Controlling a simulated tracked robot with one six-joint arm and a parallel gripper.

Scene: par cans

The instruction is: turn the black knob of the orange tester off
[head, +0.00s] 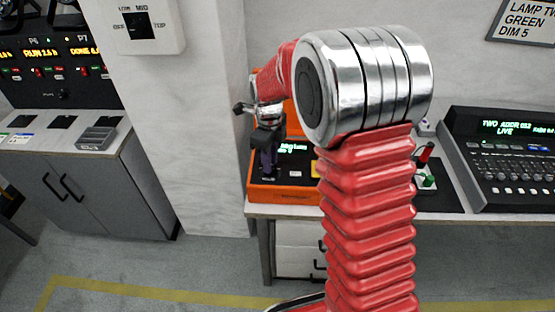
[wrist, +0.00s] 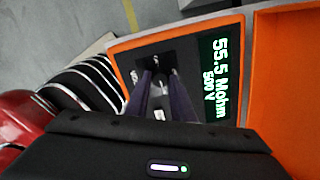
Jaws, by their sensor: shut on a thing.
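The orange tester (head: 284,196) stands on the bench, with its dark panel facing up and its lid raised behind. In the wrist view its orange rim (wrist: 190,32) frames the panel, and its lit green display (wrist: 215,75) reads 55.5 Mohm, 500 V. My gripper (head: 267,168) reaches down onto the left part of the panel. In the wrist view my gripper (wrist: 159,76) is shut on the black knob (wrist: 158,83). The fingers cover much of the knob, so its pointer setting is unclear. In the head view the knob is hidden behind the gripper.
A lighting console (head: 500,150) stands at the right of the bench. A small device with red and green parts (head: 427,180) lies beside my arm. A wall box (head: 140,25) hangs upper left. A grey cabinet (head: 85,190) stands left, with open floor between.

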